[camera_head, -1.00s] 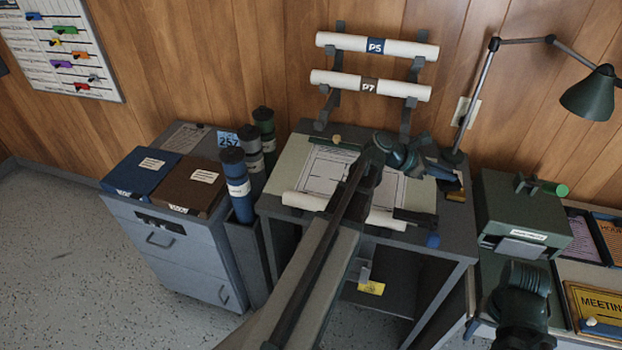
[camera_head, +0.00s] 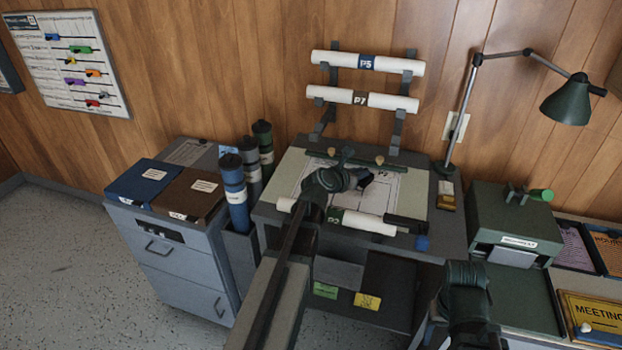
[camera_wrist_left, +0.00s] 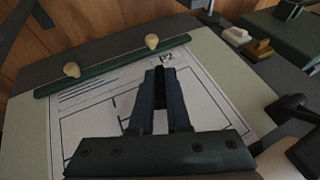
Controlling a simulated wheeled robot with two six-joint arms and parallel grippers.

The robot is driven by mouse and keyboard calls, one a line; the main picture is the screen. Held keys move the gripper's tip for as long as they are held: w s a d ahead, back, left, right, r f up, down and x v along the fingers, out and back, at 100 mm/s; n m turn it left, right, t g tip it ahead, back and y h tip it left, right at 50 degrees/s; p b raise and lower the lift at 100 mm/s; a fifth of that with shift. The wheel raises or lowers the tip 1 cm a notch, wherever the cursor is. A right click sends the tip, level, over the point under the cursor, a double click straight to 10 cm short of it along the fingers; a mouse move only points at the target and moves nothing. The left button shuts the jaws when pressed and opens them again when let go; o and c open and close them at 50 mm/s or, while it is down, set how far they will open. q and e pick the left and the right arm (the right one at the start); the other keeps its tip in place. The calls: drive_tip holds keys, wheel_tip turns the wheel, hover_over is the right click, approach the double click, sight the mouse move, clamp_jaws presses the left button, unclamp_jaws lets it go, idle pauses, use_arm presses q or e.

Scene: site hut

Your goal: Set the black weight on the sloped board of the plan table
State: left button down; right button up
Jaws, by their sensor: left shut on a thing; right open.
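The plan table's sloped board (camera_head: 289,176) is pale, with a white plan sheet (camera_head: 385,195) on it and a green bar with knobs along its top edge. The board fills much of the left wrist view (camera_wrist_left: 215,62). My left gripper (camera_head: 366,179) is over the middle of the sheet, its fingers (camera_wrist_left: 160,80) pointing toward the green bar. It is shut on a dark thing, apparently the black weight (camera_wrist_left: 160,86), mostly hidden between the fingers. I cannot tell whether the weight touches the board. My right gripper (camera_head: 468,305) is at lower right, away from the board, and open; its fingertips are hard to see.
A white roll (camera_head: 368,223) lies along the board's lower edge, beside a dark fitting (camera_head: 406,223). A lamp (camera_head: 566,98) and small items (camera_head: 446,197) stand at the right. Tubes (camera_head: 236,190) stand at the left. Two rolls hang on the wall rack (camera_head: 362,98).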

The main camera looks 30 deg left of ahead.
use_arm(q)
drive_tip(key=s+a, duration=0.1)
drive_tip(key=a, duration=0.3)
drive_tip(key=s+a, duration=0.1)
drive_tip(key=a, duration=0.4)
drive_tip(key=s+a, duration=0.1)
drive_tip(key=a, duration=0.3)
drive_tip(key=shift+s+a, duration=0.1)
drive_tip(key=shift+a, duration=0.2)
drive_tip(key=shift+a, duration=0.1)
drive_tip(key=shift+s+a, duration=0.1)
drive_tip(key=shift+a, duration=0.25)
wheel_tip(320, 180, down, 4)
drive_tip(key=b, duration=0.3)
drive_tip(key=shift+a+r, duration=0.15)
drive_tip(key=shift+r, duration=0.1)
drive_tip(key=shift+b, duration=0.3)
drive_tip(key=shift+f+b, duration=0.4)
drive_tip(key=shift+f, duration=0.05)
drive_tip(key=c, duration=0.9)
unclamp_jaws()
drive_tip(key=shift+r, duration=0.1)
